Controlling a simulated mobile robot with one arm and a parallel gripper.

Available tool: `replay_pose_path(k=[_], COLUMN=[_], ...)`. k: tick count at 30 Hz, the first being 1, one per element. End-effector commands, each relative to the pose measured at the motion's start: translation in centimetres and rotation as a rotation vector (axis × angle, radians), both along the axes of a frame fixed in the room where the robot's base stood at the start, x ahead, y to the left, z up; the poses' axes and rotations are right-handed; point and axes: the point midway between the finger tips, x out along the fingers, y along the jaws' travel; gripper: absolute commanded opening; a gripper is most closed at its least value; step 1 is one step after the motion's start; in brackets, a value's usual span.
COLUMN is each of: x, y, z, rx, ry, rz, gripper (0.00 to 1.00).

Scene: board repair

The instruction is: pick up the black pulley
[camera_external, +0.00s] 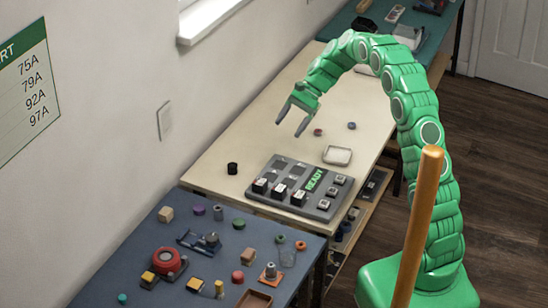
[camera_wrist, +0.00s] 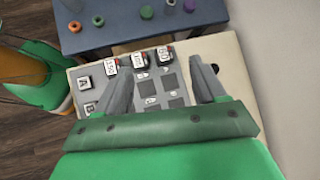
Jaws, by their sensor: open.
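The black pulley (camera_external: 232,168) is a small dark cylinder standing on the cream table, left of the grey board, in the outside view. In the wrist view a small dark piece (camera_wrist: 215,68), which looks like it, shows just right of the right finger's tip. My gripper (camera_external: 288,129) is open and empty, pointing down above the cream table. It is up and to the right of the pulley in the outside view, well apart from it. In the wrist view the open fingers (camera_wrist: 163,66) frame part of the grey board.
The grey board (camera_external: 285,207) with several block keys and a green READY panel lies right of the pulley. A white tray (camera_external: 337,155) lies beyond it. The blue table (camera_external: 130,262) in front holds many small parts. The cream surface around the pulley is clear.

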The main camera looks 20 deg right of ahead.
Motion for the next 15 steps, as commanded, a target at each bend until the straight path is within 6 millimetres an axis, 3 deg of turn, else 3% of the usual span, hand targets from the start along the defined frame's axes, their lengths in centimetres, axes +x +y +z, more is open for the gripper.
replay_pose_path(k=[15], x=[7.6], y=[3.4], z=[-6.9], rx=[0.11], ry=[0.145], rz=[-0.146], gripper=[0.7])
